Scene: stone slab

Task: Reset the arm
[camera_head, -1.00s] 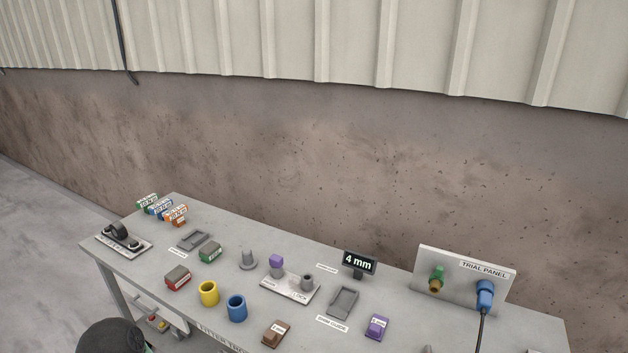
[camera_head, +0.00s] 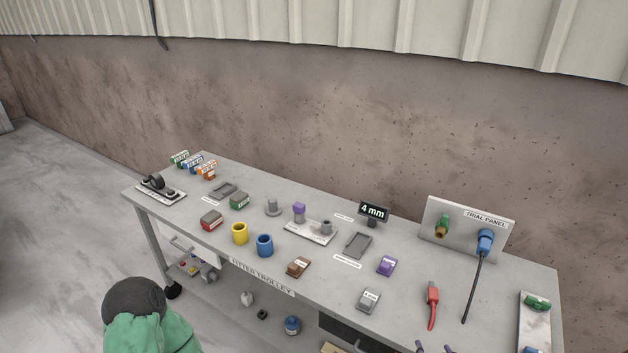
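The grey trolley table (camera_head: 330,285) fills the middle and right. A purple block (camera_head: 387,266) lies to the right of a grey tray (camera_head: 358,245). A small display (camera_head: 373,211) reads 4 mm.
The trial panel (camera_head: 466,222) stands at the back right with green and blue connectors. A red tool (camera_head: 432,304) lies in front of it. A speckled wall runs behind.

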